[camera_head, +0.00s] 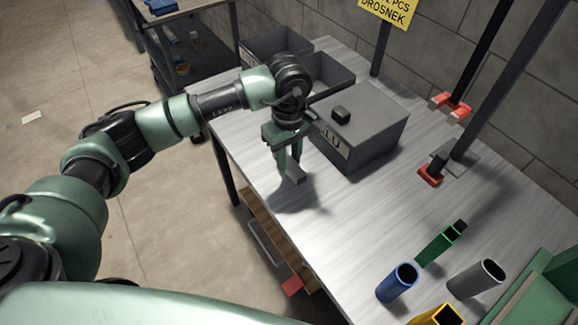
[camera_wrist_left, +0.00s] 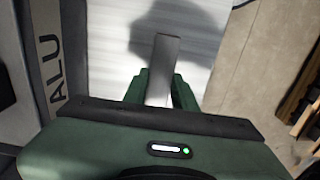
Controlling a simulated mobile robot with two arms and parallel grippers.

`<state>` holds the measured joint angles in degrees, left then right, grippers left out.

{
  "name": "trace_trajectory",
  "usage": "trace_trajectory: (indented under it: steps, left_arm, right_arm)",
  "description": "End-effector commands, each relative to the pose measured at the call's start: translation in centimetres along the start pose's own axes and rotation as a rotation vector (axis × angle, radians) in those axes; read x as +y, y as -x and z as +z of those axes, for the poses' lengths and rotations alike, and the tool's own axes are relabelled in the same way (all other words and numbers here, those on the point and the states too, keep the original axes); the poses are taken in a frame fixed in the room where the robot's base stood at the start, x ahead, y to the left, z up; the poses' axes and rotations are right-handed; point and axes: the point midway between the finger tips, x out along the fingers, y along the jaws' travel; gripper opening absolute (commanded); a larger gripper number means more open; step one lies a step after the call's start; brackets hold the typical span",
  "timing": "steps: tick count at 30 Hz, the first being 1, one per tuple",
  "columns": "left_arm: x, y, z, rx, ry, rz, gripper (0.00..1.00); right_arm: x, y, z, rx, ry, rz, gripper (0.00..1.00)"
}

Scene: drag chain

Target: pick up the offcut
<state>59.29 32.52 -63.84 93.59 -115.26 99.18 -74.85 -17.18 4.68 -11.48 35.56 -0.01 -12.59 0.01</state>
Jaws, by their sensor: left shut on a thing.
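The offcut (camera_head: 297,174) is a short grey metal piece. My left gripper (camera_head: 289,164) is shut on it, above the table near its left edge, in front of the grey lidded box. In the left wrist view the offcut (camera_wrist_left: 164,65) sticks out from between the two green fingers of my left gripper (camera_wrist_left: 160,88). A dark shadow lies on the table beyond it. My right gripper does not show in either view.
The grey box (camera_head: 375,115) marked ALU has a lid with a black knob. Open grey bins (camera_head: 330,75) stand behind it. Blue (camera_head: 397,283), green (camera_head: 440,243) and grey (camera_head: 476,279) tubes stand at the front right.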

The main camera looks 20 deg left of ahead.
Motion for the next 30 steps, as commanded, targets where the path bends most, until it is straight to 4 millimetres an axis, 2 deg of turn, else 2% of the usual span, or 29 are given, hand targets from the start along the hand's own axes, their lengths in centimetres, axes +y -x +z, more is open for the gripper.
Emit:
trace_trajectory:
  steps: [9, 15, 21, 30]
  left_arm:
    - [0.2, 9.2, -0.1, 0.005, 0.000, 0.008, 0.00]
    - [0.1, 13.6, 0.0, 0.003, -0.001, 0.004, 0.00]
    - [0.1, 15.8, 0.0, 0.001, 0.000, 0.002, 0.00]
    - [0.0, 16.2, 0.0, 0.000, -0.001, 0.001, 0.00]
  right_arm:
    - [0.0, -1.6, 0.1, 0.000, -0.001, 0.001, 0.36]
    - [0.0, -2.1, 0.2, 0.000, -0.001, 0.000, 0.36]
    - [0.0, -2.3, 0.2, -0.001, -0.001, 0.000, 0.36]
    - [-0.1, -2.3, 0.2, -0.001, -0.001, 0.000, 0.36]
